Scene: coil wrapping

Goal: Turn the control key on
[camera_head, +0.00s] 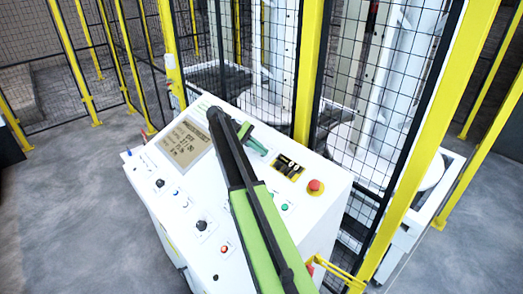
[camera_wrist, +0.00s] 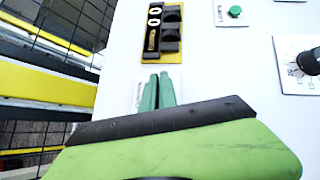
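A yellow plate with a black switch module (camera_head: 288,168) sits on the white sloping control panel (camera_head: 240,250). In the wrist view the module (camera_wrist: 161,30) shows two white round marks and two dark raised blocks. No part is clearly readable as the control key. My gripper (camera_head: 265,151) is over the panel, left of the module in the head view. In the wrist view its green fingers (camera_wrist: 156,76) lie close together, appear shut and empty, and end just below the yellow plate's edge. Their height above the panel is unclear.
A red emergency stop (camera_head: 315,187), a green button (camera_wrist: 235,12), a black rotary knob (camera_wrist: 309,61) and a screen (camera_head: 185,143) are on the panel. Yellow posts (camera_head: 310,75) and black mesh fencing stand close behind. Grey floor (camera_head: 70,210) is open at left.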

